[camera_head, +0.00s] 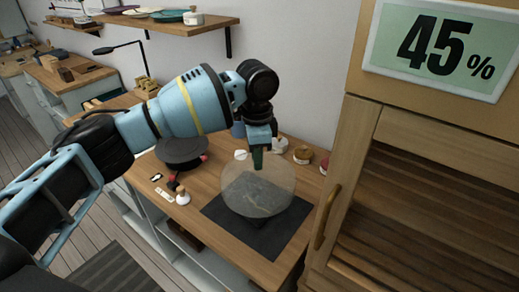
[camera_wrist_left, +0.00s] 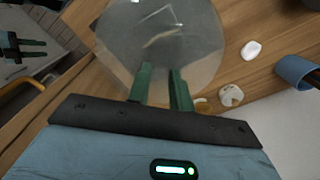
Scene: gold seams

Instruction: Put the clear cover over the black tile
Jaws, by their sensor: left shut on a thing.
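The clear cover (camera_head: 262,180), a round see-through dome, is over the dark square on the bench in the head view. My left gripper (camera_head: 257,158) is shut on its top. In the left wrist view the cover (camera_wrist_left: 165,35) spreads beyond the left fingertips (camera_wrist_left: 160,72).
A wooden cabinet with slatted door (camera_head: 420,190) stands close on the right, its handle (camera_head: 326,217) facing the bench. A blue cup (camera_wrist_left: 296,70) stands behind.

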